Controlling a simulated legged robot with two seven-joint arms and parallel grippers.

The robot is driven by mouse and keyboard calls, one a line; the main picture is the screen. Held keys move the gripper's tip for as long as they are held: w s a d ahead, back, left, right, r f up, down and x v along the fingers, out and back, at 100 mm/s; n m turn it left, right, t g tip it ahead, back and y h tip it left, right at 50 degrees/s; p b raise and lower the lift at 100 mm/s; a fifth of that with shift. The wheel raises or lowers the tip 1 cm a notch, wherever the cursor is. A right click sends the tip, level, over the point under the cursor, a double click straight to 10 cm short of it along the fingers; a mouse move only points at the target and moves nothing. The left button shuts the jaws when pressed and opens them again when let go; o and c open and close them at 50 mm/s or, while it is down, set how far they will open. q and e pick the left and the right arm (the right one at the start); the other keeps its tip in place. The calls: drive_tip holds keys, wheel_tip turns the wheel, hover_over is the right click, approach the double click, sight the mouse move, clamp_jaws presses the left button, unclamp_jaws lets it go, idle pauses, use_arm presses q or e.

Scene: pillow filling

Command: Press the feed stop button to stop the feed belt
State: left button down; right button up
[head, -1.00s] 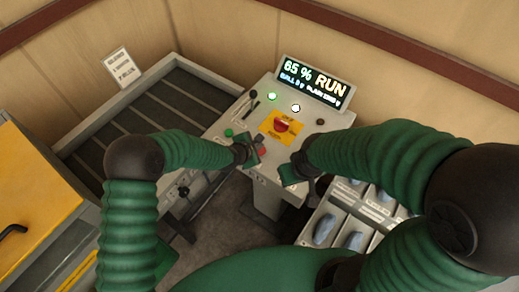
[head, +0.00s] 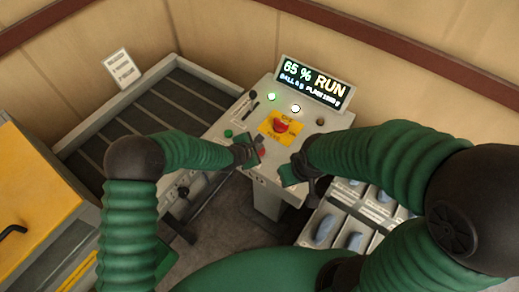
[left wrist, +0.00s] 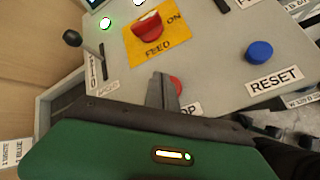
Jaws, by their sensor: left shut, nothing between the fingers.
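The red stop button (left wrist: 176,86) sits on the grey control panel, with a label reading "OP" beside it, the rest hidden by my gripper. It also shows in the head view (head: 262,155). My left gripper (left wrist: 163,92) is shut and empty, its fingertips right at the button and covering part of it. I cannot tell whether they touch or press it. In the head view, my left gripper (head: 248,153) is over the panel's near left part. My right gripper (head: 291,172) is at the panel's near edge, its jaws unclear. The display (head: 314,83) reads 65 % RUN.
A red feed knob on a yellow plate (left wrist: 160,48), a blue reset button (left wrist: 259,51) and a black-knobbed lever (left wrist: 72,38) are near my left gripper. The slatted belt (head: 170,100) lies left of the panel. Bins (head: 330,228) stand to the right.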

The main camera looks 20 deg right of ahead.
idle(0.6)
use_arm(q)
drive_tip(key=shift+f+b, duration=0.35)
drive_tip(key=shift+b, duration=0.05)
drive_tip(key=shift+a+f+b, duration=0.1)
drive_tip(key=shift+f+b, duration=0.4)
drive_tip(key=shift+f, duration=0.05)
idle(0.4)
idle(0.4)
drive_tip(key=shift+r+p, duration=0.6)
drive_tip(key=shift+r, duration=0.35)
drive_tip(key=shift+r+p, duration=1.65)
drive_tip(key=shift+r, duration=0.95)
drive_tip(key=shift+f, duration=0.1)
